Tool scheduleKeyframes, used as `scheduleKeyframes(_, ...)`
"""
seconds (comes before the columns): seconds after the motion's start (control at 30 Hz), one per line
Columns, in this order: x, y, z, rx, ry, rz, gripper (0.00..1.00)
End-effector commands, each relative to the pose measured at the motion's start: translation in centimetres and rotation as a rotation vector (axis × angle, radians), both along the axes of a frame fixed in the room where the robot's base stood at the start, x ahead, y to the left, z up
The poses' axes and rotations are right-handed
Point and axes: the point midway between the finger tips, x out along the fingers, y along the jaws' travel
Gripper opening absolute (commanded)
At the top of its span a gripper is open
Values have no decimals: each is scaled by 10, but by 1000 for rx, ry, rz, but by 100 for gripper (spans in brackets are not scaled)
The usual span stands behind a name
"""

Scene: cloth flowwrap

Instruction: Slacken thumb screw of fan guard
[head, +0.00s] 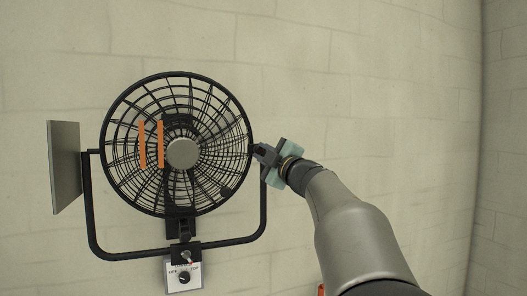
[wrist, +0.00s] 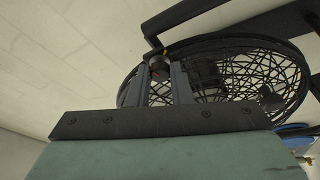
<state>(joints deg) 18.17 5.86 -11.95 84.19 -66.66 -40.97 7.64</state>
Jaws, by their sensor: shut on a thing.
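The fan guard (head: 120,190) is a round black wire cage with a grey hub, held in a black U-shaped bracket. My gripper (head: 259,151) is at the guard's right edge, by the top of the bracket's right arm. In the head view the screw is hidden by the fingers.
A grey panel (head: 65,166) stands left of the guard. Two orange strips (head: 160,144) show at the cage's front. A white control box (head: 184,274) with a black dial sits below the bracket. The bracket bar (wrist: 190,12) passes close to the fingers. The wall behind is plain.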

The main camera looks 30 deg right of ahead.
Motion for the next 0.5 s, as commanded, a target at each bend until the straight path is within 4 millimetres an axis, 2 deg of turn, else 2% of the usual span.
scheduleKeyframes(0.5,0,0,5,-482,37,-67,0)
